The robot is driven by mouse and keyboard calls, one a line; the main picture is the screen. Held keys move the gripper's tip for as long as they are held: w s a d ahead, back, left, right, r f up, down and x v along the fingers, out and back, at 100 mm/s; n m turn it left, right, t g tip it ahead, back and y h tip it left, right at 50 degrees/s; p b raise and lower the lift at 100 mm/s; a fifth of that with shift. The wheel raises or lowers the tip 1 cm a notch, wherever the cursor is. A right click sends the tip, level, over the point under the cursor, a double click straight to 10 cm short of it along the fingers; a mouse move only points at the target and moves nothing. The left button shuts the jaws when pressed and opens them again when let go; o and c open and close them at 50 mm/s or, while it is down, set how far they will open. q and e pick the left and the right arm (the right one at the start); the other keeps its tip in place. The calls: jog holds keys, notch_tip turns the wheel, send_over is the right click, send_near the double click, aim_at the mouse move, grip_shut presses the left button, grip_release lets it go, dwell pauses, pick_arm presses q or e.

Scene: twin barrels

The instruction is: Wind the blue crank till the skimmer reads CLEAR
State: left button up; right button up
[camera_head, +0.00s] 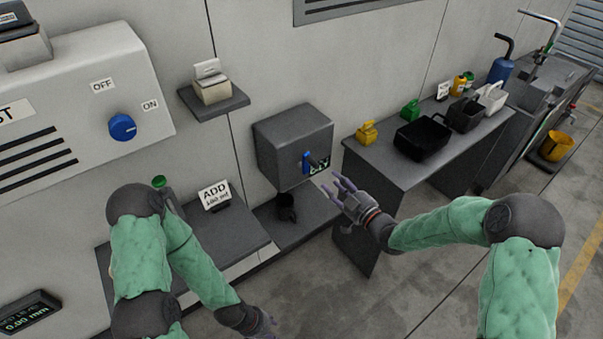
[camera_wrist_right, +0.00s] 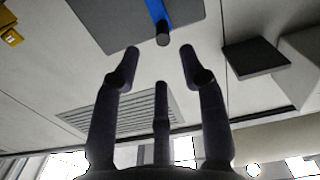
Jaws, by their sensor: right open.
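The blue crank (camera_head: 306,164) sits on the front of a grey box (camera_head: 270,150) on the wall. A small green readout (camera_head: 321,168) shows beside it, partly covered, its words too small to read. In the right wrist view the crank's blue arm (camera_wrist_right: 156,10) ends in a dark round knob (camera_wrist_right: 163,40), just beyond the fingertips. My right gripper (camera_head: 341,190) is open and empty, in front of and below the crank, apart from it; it also shows in the wrist view (camera_wrist_right: 160,58). My left gripper (camera_head: 263,325) hangs low at the bottom edge, its fingers partly cut off.
A black mug (camera_head: 286,208) stands under the box. A dark bench (camera_head: 375,168) at right holds jugs and a black bin (camera_head: 422,139). An ADD sign (camera_head: 214,195) stands on a shelf at left. A display (camera_head: 31,312) reads about 0.00 mm.

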aim_at(307, 158)
jog(key=x, duration=0.3)
jog(key=b+x, duration=0.1)
jog(key=x, duration=0.3)
jog(key=b+x, duration=0.1)
jog(key=x, duration=0.2)
jog(key=shift+w+a+r, duration=0.2)
jog(key=shift+w+r, duration=0.05)
jog(key=shift+r, duration=0.1)
grip_shut()
